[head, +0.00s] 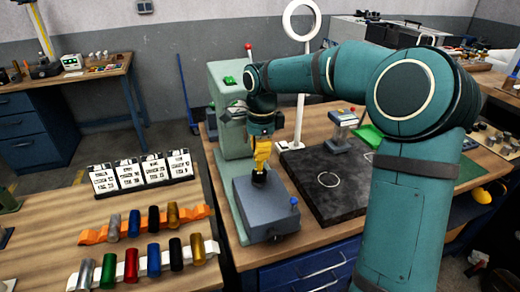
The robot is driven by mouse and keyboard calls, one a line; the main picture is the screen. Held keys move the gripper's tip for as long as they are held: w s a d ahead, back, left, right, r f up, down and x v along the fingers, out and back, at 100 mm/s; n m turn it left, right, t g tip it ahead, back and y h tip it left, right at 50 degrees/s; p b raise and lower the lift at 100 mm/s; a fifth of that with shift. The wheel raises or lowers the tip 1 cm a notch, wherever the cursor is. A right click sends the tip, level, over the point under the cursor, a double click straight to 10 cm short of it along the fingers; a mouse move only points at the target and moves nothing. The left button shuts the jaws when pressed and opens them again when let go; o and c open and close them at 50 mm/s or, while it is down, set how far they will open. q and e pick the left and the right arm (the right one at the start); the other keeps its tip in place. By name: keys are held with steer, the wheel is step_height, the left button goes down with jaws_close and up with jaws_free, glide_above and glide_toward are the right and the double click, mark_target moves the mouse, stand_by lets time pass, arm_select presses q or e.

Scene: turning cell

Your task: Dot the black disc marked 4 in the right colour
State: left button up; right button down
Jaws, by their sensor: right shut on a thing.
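My right gripper (260,163) has yellow fingers pointing down. It is shut on a small dark object (258,179) just above the top of a grey block-shaped fixture (265,205). I cannot tell whether the object touches the fixture or whether it is a disc. No number 4 can be read on anything. Several coloured cylinders lie in an orange rack (92,237) and a white rack (213,247) on the left table. Four-like printed cards (130,175) stand behind them, their text too small to read. My left gripper is out of view.
A green-grey machine column (230,105) stands behind the fixture. A black slab (328,190) with a white ring mark lies to the right, and a white ring stand (301,75) rises at its back. A gap separates the two tables. My right arm hides much of the right side.

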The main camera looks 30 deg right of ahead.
steer(key=shift+r+p, duration=2.95)
steer(key=shift+r, duration=0.6)
steer(key=shift+f, duration=0.15)
